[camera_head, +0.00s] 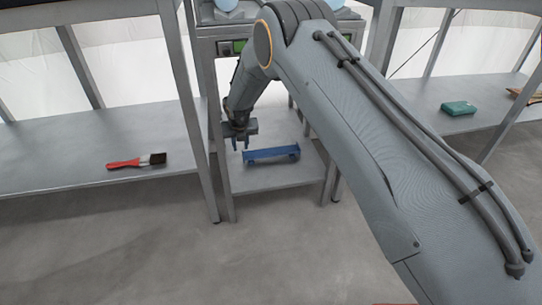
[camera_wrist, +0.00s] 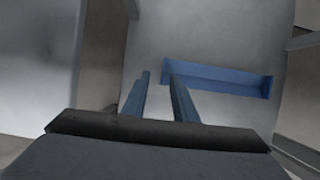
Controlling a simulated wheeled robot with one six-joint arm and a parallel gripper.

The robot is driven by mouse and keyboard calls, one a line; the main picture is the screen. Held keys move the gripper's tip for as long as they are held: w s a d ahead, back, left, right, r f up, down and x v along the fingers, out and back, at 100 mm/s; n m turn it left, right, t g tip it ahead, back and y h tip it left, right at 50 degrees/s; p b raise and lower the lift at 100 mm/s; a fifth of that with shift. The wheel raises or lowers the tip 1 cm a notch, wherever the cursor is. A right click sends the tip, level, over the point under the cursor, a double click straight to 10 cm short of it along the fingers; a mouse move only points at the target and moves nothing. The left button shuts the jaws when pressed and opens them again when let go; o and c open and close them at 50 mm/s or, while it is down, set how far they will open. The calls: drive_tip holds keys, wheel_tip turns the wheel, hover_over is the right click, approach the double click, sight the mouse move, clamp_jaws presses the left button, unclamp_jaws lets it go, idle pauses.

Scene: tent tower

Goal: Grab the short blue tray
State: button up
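The short blue tray (camera_head: 271,155) lies on the low grey shelf of the middle stand. It also shows in the wrist view (camera_wrist: 218,78), right of and beyond my fingertips. My gripper (camera_head: 240,143) hangs above the shelf, just left of the tray's left end in the head view. In the wrist view my gripper (camera_wrist: 158,82) has its two fingers apart with nothing between them. The tray appears clear of the fingers. The whole tray looks visible in both views.
The low shelf (camera_head: 275,179) has thin metal legs at its corners. A red-handled brush (camera_head: 136,161) lies on the left shelf (camera_head: 60,160). A green box (camera_head: 458,108) sits on the right shelf. Another surface stands above the low shelf, close to my arm.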

sight(243, 153)
drive_tip(key=b+x, duration=0.1)
drive_tip(key=x, duration=0.1)
drive_tip(key=b+x, duration=0.1)
drive_tip(key=x, duration=0.1)
drive_tip(key=b+x, duration=0.1)
drive_tip(key=x, duration=0.1)
drive_tip(key=shift+w+d+f, duration=0.1)
drive_tip(key=shift+d+f, duration=0.15)
drive_tip(key=shift+d, duration=0.1)
drive_tip(key=shift+r, duration=0.1)
drive_tip(key=shift+c, duration=0.5)
clamp_jaws()
